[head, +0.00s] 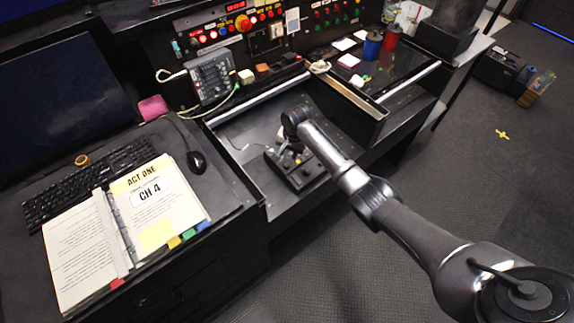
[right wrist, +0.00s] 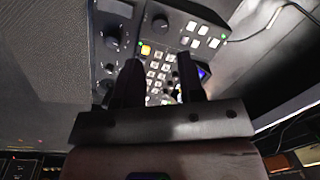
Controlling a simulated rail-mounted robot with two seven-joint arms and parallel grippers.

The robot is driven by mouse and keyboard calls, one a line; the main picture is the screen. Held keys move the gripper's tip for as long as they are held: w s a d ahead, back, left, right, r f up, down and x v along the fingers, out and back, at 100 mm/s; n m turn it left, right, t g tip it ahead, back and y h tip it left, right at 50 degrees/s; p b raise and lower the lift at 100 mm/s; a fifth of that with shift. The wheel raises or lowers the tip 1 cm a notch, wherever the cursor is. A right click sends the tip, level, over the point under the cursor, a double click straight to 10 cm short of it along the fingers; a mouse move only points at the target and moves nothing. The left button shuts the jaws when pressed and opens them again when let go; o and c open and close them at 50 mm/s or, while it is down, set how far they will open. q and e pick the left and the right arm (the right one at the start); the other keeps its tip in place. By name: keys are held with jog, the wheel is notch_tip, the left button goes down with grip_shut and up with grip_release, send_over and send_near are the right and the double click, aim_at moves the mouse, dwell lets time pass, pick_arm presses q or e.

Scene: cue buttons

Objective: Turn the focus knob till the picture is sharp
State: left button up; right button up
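A dark control box (head: 297,170) stands in the desk recess under my right arm. In the right wrist view, its panel shows pale buttons (right wrist: 160,66), a yellow button (right wrist: 146,50), a black knob (right wrist: 160,22) at the top and another knob (right wrist: 112,36) at upper left. I cannot read which one is the focus knob. My right gripper (right wrist: 158,64) is open, its two dark fingers apart over the panel; it hides the lower panel, and I cannot tell whether it touches. In the head view the right gripper (head: 290,146) is partly hidden. My left gripper is not in view.
An open binder (head: 75,250), keyboard (head: 90,182) and mouse (head: 197,162) lie on the left desk. A dark monitor (head: 60,90) stands behind them. A button console (head: 245,28) runs along the back. A blue can (head: 372,46) and red can (head: 393,38) stand at right.

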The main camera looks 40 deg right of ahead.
aim_at(287, 165)
jog(key=f, duration=0.2)
jog(key=f+b, duration=0.1)
jog(key=f, duration=0.1)
jog(key=f+b, duration=0.1)
jog(key=f, duration=0.2)
jog(key=shift+w+a, duration=0.2)
jog(key=shift+w, duration=0.15)
jog(key=shift+w+a+f+b, duration=0.1)
jog(key=shift+f+b, duration=0.25)
jog(key=shift+f, duration=0.4)
jog(key=c, duration=0.7)
jog(key=shift+o, duration=0.2)
jog(key=shift+r+p, duration=0.2)
jog(key=shift+p, duration=0.2)
jog(key=m+p, duration=0.3)
jog(key=shift+r, duration=0.1)
jog(key=shift+m+p, duration=0.4)
jog(key=shift+m, duration=0.2)
jog(key=shift+f+m, duration=0.3)
jog(key=shift+m, duration=0.1)
